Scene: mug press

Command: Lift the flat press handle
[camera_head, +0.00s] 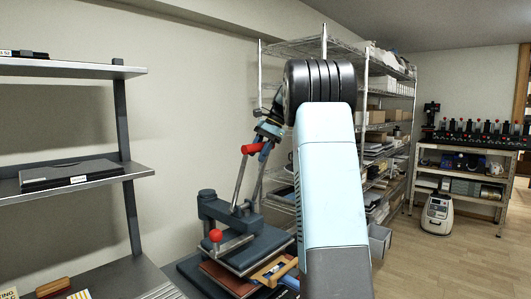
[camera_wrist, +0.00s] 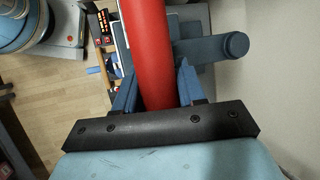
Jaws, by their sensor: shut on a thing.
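The flat press (camera_head: 212,207) stands at the lower middle of the head view, a dark blue-grey machine with a flat plate. Its lever rises to a red handle grip (camera_head: 250,148). The grip also fills the upper middle of the wrist view (camera_wrist: 147,45). My gripper (camera_head: 264,150) is at the raised end of the lever. In the wrist view my gripper (camera_wrist: 156,85) is shut on the red grip, one blue finger on each side. My arm hides the right side of the press in the head view.
A grey shelf (camera_head: 80,180) with a flat dark case stands on the left. Wire racks (camera_head: 290,50) with boxes are behind my arm. A small white machine (camera_head: 437,214) stands on the floor at right. Open wooden floor (camera_head: 440,265) lies at the lower right.

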